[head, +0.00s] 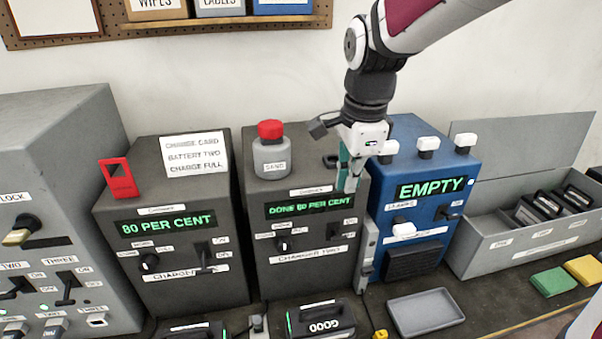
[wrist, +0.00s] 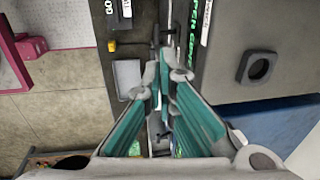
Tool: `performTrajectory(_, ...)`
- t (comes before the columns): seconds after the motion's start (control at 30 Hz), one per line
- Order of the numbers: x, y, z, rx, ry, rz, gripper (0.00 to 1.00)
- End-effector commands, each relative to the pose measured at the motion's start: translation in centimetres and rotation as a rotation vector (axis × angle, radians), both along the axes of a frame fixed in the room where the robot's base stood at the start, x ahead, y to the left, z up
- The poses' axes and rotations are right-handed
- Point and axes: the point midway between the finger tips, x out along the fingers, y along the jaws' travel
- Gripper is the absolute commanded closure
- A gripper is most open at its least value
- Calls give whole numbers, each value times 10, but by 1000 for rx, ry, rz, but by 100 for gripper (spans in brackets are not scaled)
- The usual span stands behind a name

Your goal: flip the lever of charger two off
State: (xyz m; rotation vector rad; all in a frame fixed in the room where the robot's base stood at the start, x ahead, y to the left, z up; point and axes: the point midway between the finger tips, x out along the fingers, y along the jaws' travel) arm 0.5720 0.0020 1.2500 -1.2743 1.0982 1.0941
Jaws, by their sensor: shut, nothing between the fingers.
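Charger two (head: 300,262) is the dark grey box in the middle of the head view. Its green display (head: 309,207) reads "DONE 80 PER CENT". Its small dark lever (head: 335,231) sits at the lower right of the front, beside small on and off labels; its position is too small to tell. My gripper (head: 350,187) is shut and empty, pointing down in front of the charger's upper right, above the lever and apart from it as far as I can tell. In the wrist view the shut fingertips (wrist: 165,58) lie beside the charger's front, near the green display text (wrist: 193,35).
Another charger (head: 170,285) stands left, with its own lever. A blue box (head: 425,165) reading "EMPTY" stands close on the right. A battery marked "GOOD" (head: 322,322) and a grey tray (head: 425,312) lie in front. A red-capped sand container (head: 271,150) stands on charger two.

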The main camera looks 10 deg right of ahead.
Motion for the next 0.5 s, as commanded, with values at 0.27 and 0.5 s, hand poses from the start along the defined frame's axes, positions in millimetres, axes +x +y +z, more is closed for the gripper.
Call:
performTrajectory(0.27,0,0,-3,0,0,2,100)
performTrajectory(0.5,3,0,-32,0,5,3,100)
